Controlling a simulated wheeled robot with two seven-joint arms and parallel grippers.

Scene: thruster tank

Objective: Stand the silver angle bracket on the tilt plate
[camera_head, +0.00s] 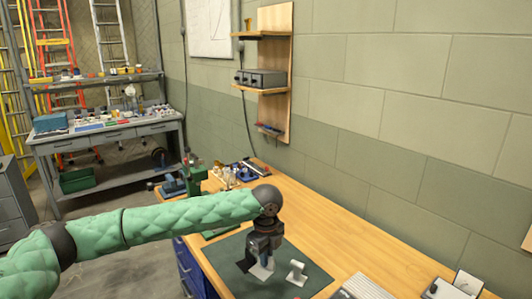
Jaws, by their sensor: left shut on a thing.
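My left arm reaches in from the left, and my left gripper (256,262) points down over the dark green mat (312,284). It is shut on a silver piece (263,271), which looks like the silver angle bracket and is partly hidden by the fingers. I cannot tell whether it touches the mat. A second small silver angled piece (297,272) stands on the mat just right of the gripper, apart from it. A pale, tilted plate (467,282) on a grey unit at the bottom right may be the tilt plate. My right gripper is out of view.
A ridged grey block (364,287) lies on the wooden bench (340,258) right of the mat. A green vise (194,178) and small parts stand at the bench's far end. A wall shelf (264,80) hangs behind. The bench along the wall is mostly clear.

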